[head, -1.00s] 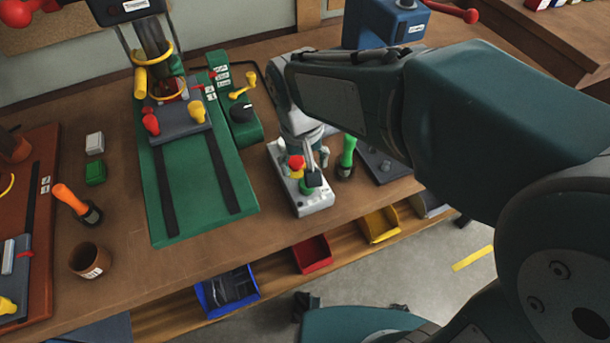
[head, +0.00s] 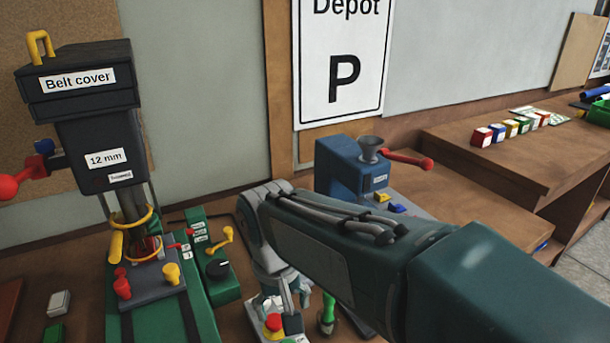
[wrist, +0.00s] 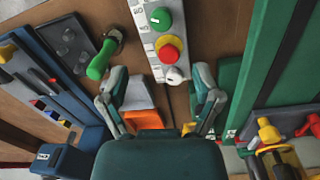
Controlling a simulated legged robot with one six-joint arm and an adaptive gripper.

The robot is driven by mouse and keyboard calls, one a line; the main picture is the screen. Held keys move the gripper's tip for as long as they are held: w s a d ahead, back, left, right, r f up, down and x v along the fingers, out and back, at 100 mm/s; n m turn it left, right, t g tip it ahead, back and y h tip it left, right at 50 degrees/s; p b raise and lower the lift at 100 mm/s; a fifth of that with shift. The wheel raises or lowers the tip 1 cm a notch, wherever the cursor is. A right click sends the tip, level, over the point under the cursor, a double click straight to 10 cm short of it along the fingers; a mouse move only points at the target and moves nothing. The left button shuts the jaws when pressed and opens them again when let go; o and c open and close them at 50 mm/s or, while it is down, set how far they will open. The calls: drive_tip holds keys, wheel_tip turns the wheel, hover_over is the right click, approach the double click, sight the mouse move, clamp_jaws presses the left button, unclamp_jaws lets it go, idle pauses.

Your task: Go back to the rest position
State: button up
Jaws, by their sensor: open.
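My gripper (head: 285,302) is low in the head view, above a pale control box (head: 268,335) with a red-and-yellow button. In the wrist view my gripper (wrist: 160,82) has its two fingers spread apart, with nothing held between them. The pale control box (wrist: 151,40) lies beyond the fingertips there, with a green button, a red-on-yellow button and a whitish knob. An orange piece (wrist: 142,118) shows between the finger bases; I cannot tell what it is.
A green machine base (head: 205,325) with a black "Belt cover" machine (head: 85,85) stands left. A blue machine (head: 345,170) with a red handle stands behind my arm. A green-handled tool (head: 327,315) is close right of the gripper; it also shows in the wrist view (wrist: 103,58).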

drive_tip(key=s+d+m+t, duration=0.2)
drive_tip(key=s+d, duration=0.2)
drive_tip(key=d, duration=0.6)
drive_tip(key=s+d+r+m+t, duration=0.1)
drive_tip(key=s+d+m+t, duration=0.1)
drive_tip(key=d, duration=0.8)
drive_tip(key=shift+s+d+r+t+y, duration=0.2)
drive_tip(key=shift+s+d+t+y, duration=0.15)
drive_tip(key=shift+s+t, duration=0.6)
drive_tip(key=shift+s+d+g, duration=0.1)
drive_tip(key=shift+s+g, duration=0.1)
drive_tip(key=shift+g, duration=0.05)
